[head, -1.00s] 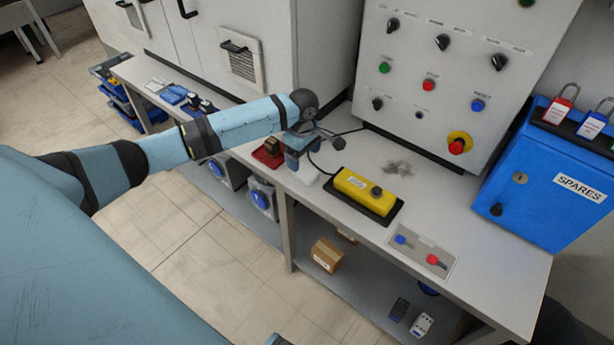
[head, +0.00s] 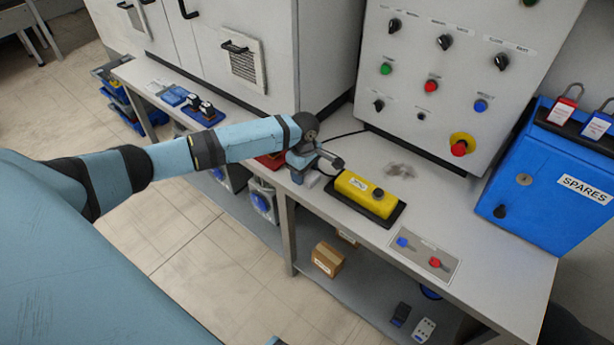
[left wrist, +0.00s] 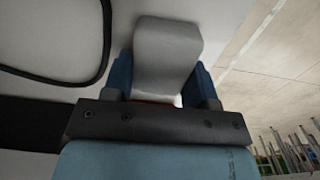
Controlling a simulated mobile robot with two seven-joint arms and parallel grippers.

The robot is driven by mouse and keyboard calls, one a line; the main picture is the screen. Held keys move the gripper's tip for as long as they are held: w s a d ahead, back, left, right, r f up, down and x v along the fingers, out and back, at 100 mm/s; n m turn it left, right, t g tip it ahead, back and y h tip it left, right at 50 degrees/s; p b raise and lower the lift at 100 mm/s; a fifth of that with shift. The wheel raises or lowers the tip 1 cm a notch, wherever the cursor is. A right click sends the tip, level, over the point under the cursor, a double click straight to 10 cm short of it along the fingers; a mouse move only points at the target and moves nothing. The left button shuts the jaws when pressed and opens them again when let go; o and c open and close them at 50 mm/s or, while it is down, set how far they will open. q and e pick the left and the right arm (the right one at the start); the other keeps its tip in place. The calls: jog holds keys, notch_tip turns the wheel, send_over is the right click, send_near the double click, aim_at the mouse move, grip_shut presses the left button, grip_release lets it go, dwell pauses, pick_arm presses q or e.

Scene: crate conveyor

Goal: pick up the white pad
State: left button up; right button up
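The white pad (left wrist: 167,45) lies between the two blue fingers of my left gripper (left wrist: 165,80) in the left wrist view. It extends past the fingertips, and its sides run close along both fingers. I cannot tell whether the fingers press on it. In the head view my left gripper (head: 303,170) is low over the bench, left of the yellow box. Only a small bit of the pad (head: 311,180) shows there under the gripper; the rest is hidden. My right gripper is not in view.
The yellow box (head: 366,193) on its black base stands just right of the gripper. A red item (head: 268,161) is partly hidden behind my left arm. A black cable (head: 343,136) runs behind the gripper. The blue spares cabinet (head: 540,180) stands at the right.

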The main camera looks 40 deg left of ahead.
pick_arm(q)
jog(key=c, duration=0.3)
jog(key=shift+r, duration=0.1)
notch_tip(320, 180, up, 20)
jog(key=p, duration=0.3)
